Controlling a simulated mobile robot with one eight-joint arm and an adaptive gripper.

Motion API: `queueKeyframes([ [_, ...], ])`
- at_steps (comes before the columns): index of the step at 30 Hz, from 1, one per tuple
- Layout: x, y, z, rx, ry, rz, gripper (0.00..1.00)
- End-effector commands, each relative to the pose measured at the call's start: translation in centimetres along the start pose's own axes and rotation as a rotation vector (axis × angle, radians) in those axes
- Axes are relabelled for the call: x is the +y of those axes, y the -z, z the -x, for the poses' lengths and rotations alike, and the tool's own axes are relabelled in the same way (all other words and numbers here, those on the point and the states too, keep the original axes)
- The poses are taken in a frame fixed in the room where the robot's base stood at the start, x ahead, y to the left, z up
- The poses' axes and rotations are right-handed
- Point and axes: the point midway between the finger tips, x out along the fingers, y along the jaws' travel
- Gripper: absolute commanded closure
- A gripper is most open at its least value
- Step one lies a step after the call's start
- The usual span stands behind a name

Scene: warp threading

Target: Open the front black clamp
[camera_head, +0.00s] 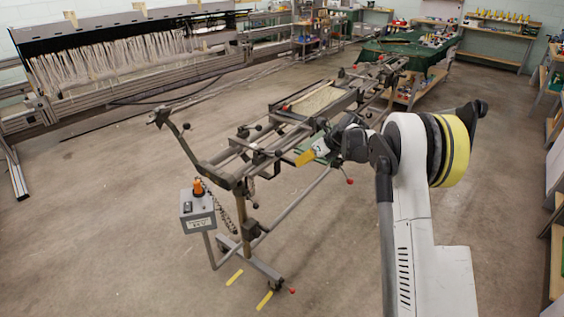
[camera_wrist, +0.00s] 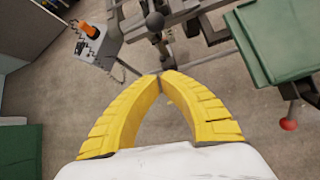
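My gripper (camera_head: 304,158) reaches over the middle of the long metal threading frame (camera_head: 262,165) in the head view. In the wrist view, the yellow fingertips of my gripper (camera_wrist: 161,75) meet, with nothing seen between them. Dark round-ended clamp levers show just beyond the tips, one of them a black knob (camera_wrist: 155,20). They look apart from the fingers. In the head view a black knob (camera_head: 243,131) stands on the frame, left of my gripper. I cannot tell for certain which part is the front black clamp, or whether it is open.
A grey control box (camera_head: 198,214) with an orange knob hangs at the frame's near end; it also shows in the wrist view (camera_wrist: 95,50). A green plate (camera_wrist: 285,40) and a red-ball lever (camera_wrist: 288,124) lie right of my fingers. Floor around the frame is clear.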

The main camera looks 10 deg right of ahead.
Motion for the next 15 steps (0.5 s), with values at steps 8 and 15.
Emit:
queueKeyframes([
  [8,0.0,0.1,-1.2,0.001,0.000,0.003,1.00],
  [15,0.0,0.2,-5.9,0.001,0.000,0.004,1.00],
])
